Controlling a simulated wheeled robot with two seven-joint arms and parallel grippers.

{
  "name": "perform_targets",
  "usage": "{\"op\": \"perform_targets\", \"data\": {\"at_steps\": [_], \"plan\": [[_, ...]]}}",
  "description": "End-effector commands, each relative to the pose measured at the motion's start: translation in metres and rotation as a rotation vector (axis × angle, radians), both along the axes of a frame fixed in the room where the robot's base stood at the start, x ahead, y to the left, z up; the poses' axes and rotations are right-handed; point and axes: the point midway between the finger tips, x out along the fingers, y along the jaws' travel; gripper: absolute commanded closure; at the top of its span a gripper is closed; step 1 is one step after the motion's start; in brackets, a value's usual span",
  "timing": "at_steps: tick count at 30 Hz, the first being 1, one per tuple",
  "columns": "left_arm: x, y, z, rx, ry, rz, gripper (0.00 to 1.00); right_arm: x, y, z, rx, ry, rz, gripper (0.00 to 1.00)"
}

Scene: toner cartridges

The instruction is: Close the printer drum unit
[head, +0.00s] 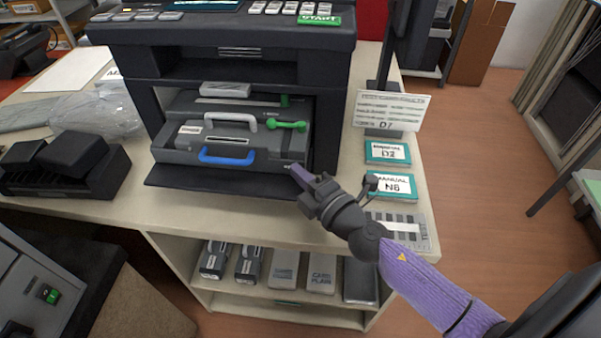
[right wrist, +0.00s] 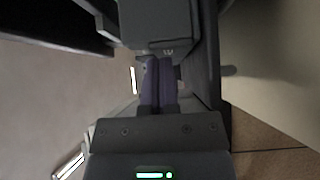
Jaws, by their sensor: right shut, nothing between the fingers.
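The drum unit (head: 205,143) is a dark grey block with a light grey handle, a blue handle (head: 227,158) and a green lever (head: 287,125). It sits in the front opening of the black printer (head: 225,55) and sticks out over the lowered front flap (head: 215,181). My right gripper (head: 292,168) is shut and empty, with its fingertips close to the right front corner of the drum unit; whether they touch it I cannot tell. In the right wrist view its purple fingers (right wrist: 157,83) are together, just below a grey block. My left gripper is not in view.
A black holder (head: 65,165) and clear plastic wrapping (head: 97,115) lie on the counter (head: 190,215) at left. Boxes and cartridges fill the shelf below (head: 285,268).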

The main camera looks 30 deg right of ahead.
Motion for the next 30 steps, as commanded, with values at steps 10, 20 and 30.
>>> {"op": "perform_targets", "data": {"at_steps": [10,20,30], "plan": [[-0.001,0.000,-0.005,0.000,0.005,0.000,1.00,0.020,-0.012,-0.002,-0.004,-0.001,0.000,1.00],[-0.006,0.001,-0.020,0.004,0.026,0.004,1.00,0.074,-0.050,-0.002,-0.001,0.000,0.001,1.00],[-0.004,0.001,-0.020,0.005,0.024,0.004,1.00,0.078,-0.053,0.000,0.000,-0.001,0.000,1.00]]}}
